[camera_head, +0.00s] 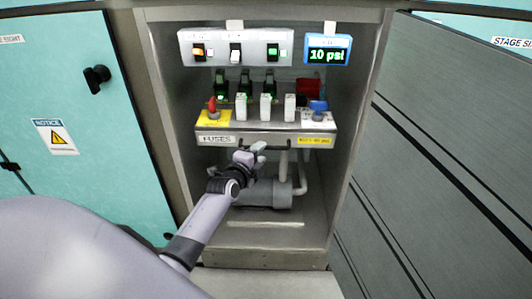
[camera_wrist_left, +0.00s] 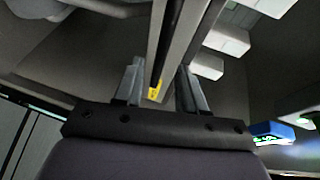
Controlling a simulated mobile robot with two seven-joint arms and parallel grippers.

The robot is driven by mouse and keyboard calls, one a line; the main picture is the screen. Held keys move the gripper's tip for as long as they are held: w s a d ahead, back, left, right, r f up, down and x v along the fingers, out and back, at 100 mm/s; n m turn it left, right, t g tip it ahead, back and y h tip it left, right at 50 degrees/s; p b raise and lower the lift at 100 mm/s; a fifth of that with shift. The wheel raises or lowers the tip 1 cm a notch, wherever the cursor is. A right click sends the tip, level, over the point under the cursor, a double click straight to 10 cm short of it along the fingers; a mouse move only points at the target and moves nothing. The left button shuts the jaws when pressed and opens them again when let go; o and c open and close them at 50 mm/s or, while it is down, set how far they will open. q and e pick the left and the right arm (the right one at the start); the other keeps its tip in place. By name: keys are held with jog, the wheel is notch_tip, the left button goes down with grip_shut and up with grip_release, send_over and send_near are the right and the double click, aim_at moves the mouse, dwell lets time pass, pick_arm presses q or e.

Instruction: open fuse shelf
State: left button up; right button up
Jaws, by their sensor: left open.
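The fuse shelf (camera_head: 265,138) is a metal shelf inside the open cabinet, with a "FUSES" label at its front left and a yellow label at its front right. White fuses stand on it in a row. My left gripper (camera_head: 254,153) is just below the shelf's front face, near its middle. In the left wrist view my left gripper (camera_wrist_left: 160,88) is open, and a long metal edge with a yellow patch shows between its two fingers. I cannot tell whether the fingers touch it. My right gripper is in neither view.
A red knob (camera_head: 212,106) and a blue knob (camera_head: 318,107) stand at the shelf's ends. Above are a switch panel (camera_head: 218,57) and a blue "10 psi" display (camera_head: 328,50). A grey pipe (camera_head: 262,195) lies below. A grey door (camera_head: 440,150) stands at the right.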

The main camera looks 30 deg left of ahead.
pick_arm(q)
jog(key=shift+b+x, duration=0.5)
jog(key=shift+x, duration=1.2)
grip_shut()
